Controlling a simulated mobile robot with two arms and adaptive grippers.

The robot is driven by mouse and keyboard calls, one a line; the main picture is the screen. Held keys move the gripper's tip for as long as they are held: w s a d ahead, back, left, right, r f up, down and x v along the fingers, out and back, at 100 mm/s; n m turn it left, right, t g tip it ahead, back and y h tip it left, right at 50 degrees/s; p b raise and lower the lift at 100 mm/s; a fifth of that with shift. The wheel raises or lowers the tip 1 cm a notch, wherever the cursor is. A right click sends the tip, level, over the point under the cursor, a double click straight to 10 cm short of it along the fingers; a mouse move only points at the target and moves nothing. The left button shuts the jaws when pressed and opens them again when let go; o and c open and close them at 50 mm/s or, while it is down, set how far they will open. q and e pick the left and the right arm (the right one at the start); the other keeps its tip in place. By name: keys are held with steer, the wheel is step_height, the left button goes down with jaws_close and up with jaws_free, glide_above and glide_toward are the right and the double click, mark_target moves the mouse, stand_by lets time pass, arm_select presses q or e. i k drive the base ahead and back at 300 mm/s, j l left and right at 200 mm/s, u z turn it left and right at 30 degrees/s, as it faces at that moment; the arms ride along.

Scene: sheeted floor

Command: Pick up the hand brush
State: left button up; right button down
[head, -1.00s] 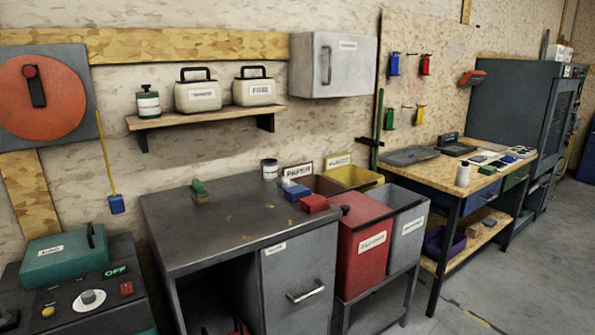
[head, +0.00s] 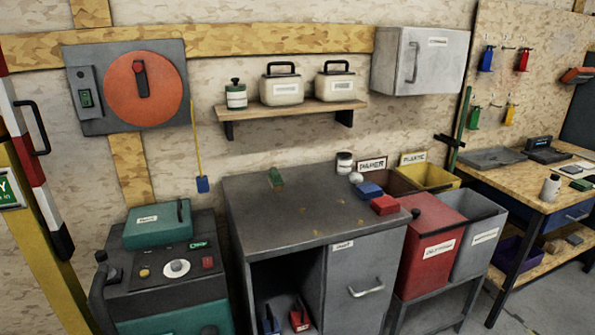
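A small green object with a tan underside, which looks like the hand brush (head: 275,178), lies on the back left of the grey metal workbench top (head: 300,215). Nothing touches it, and bare bench top surrounds it on most sides. Brown specks are scattered on the bench top to its right. Neither of my grippers shows in the head view.
Blue (head: 369,190) and red (head: 384,205) blocks lie at the bench's right edge, near a white tin (head: 344,163). A red bin (head: 430,240) adjoins on the right. A green-lidded machine (head: 160,225) stands left. A wall shelf (head: 290,110) hangs above.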

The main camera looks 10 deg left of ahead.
mark_target(274, 177)
steer(key=i+l+u, duration=0.1)
steer(key=i+l, duration=0.2)
steer(key=i+l+u, duration=0.1)
steer(key=i+l, duration=0.2)
steer(key=l, duration=0.2)
steer(key=i+l+u, duration=0.1)
steer(key=i+l, duration=0.15)
steer(key=l, duration=0.2)
steer(key=i+l, duration=0.3)
steer(key=l, duration=0.15)
steer(key=u, duration=0.05)
